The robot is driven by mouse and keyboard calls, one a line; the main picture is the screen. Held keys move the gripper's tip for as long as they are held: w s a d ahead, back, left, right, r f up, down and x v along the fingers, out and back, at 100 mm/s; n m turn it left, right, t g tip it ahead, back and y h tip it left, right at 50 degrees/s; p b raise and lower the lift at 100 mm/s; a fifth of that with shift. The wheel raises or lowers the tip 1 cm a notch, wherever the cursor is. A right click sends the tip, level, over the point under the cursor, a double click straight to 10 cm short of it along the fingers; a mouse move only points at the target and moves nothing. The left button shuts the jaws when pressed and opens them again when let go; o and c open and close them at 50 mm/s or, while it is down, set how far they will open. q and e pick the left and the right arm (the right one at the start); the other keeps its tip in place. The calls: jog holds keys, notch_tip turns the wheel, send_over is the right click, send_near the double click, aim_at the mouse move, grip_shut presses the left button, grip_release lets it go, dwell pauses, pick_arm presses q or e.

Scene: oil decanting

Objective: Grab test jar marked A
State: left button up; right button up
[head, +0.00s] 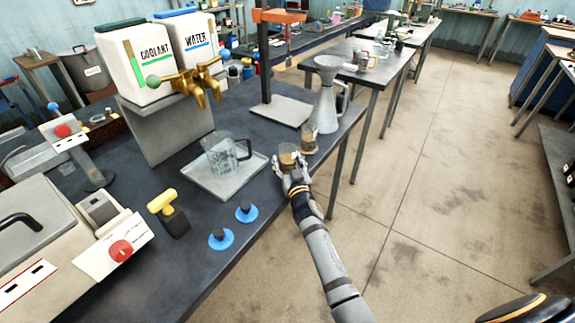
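A small clear jar of brown liquid (288,153) is at the right edge of the dark workbench, at my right gripper (290,170). The fingers reach up around its lower part; whether they press on it is too small to tell. A second jar with brown contents (309,140) stands just behind it to the right, close by. No letter A is readable on either jar. My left gripper is not in view.
A metal funnel-topped can (326,95) stands behind the jars. A clear jug (222,157) sits on a metal tray (222,190) to the left, below the brass taps (198,82). Two blue discs with black knobs (221,238) lie near the bench's front edge.

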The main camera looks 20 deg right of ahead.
aim_at(291, 156)
jog(key=c, duration=0.9)
jog(key=shift+c, duration=0.2)
jog(key=shift+r+p, duration=0.55)
jog(key=shift+r, duration=0.15)
notch_tip(291, 156, up, 3)
jog(key=shift+s+d+f+p, duration=0.1)
jog(key=shift+s+d+p, duration=0.05)
jog(key=shift+p, duration=1)
jog(key=s+d+r, duration=0.7)
jog(key=s+r, duration=0.1)
jog(key=s, duration=0.3)
jog(key=shift+s+r+p, duration=0.2)
jog(key=shift+r+p, duration=0.15)
jog(key=shift+r, duration=0.05)
jog(key=shift+d, duration=0.1)
